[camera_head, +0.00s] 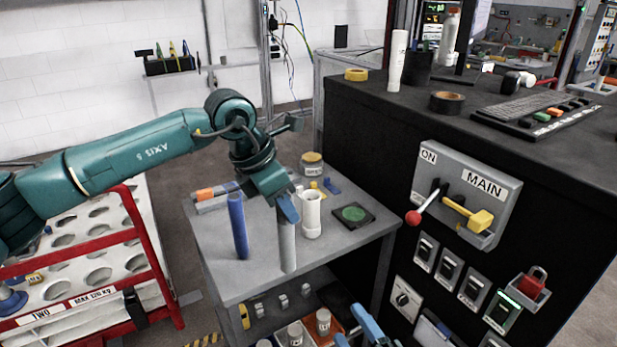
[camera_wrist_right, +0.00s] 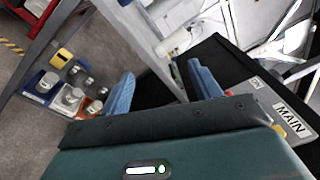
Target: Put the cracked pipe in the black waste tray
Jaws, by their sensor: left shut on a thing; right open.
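My left gripper (camera_head: 287,208) is shut on the top of a grey pipe (camera_head: 287,248), which is upright over the front part of the grey table. I cannot tell whether its lower end touches the tabletop. A blue pipe (camera_head: 238,226) stands to its left and a white pipe piece (camera_head: 311,216) to its right. I can make out no crack on any of them. My right gripper (camera_head: 356,328) is at the bottom edge of the head view; in the right wrist view (camera_wrist_right: 163,84) its blue fingers are apart and empty. I cannot clearly identify the black waste tray.
The grey table (camera_head: 231,285) also bears a black square with a green disc (camera_head: 353,214) and a jar (camera_head: 312,164). Bins with small parts (camera_wrist_right: 60,92) sit below. A black cabinet with a switch panel (camera_head: 462,205) blocks the right. A red-railed rack (camera_head: 140,235) stands left.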

